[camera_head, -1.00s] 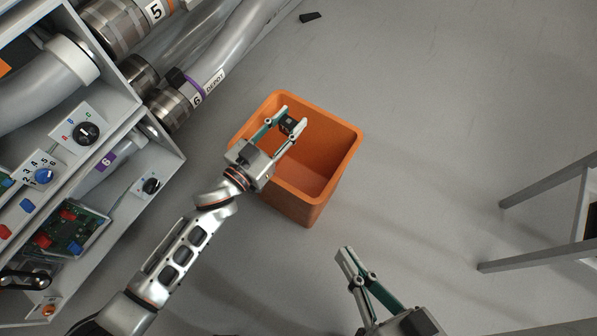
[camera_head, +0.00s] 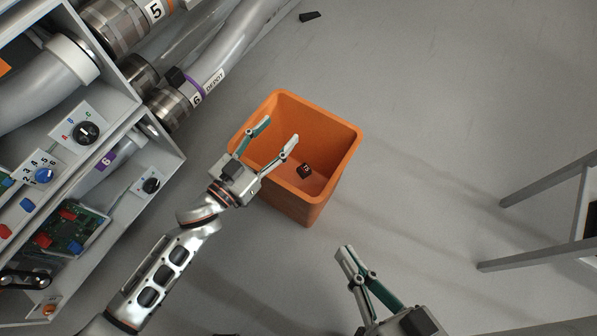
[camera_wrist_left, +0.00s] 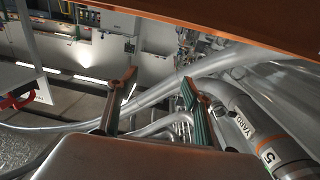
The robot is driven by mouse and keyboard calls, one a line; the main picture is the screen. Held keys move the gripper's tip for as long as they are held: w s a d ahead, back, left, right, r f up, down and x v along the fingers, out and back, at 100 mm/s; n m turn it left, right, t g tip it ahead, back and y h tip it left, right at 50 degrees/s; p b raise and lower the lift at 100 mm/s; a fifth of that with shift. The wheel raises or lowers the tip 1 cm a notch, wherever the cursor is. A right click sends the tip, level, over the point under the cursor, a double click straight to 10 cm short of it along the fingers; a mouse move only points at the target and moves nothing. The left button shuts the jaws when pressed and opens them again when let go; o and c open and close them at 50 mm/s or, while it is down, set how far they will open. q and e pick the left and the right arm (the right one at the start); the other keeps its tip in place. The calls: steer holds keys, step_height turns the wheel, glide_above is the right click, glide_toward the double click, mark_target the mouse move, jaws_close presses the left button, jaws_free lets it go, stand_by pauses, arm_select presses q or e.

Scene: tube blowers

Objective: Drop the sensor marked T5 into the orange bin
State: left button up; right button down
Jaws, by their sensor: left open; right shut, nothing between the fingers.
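The orange bin (camera_head: 343,157) stands on the grey floor in the middle of the head view. A small dark block (camera_head: 304,171), seemingly the sensor, lies inside it; its marking is too small to read. My left gripper (camera_head: 280,131) is open and empty over the bin's left part, apart from the block. In the left wrist view its fingers (camera_wrist_left: 156,88) are spread with nothing between them, and an orange bin wall (camera_wrist_left: 245,24) crosses the top. My right gripper (camera_head: 346,257) is shut and empty, below the bin in the head view.
A shelf unit with tubes, knobs and a circuit board (camera_head: 72,228) fills the left side. A grey metal frame (camera_head: 540,187) stands at the right. A dark piece (camera_head: 310,16) lies on the floor at the top. The floor right of the bin is clear.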

arm_select(q)
steer(key=v, duration=0.7)
steer(key=shift+r, duration=0.1)
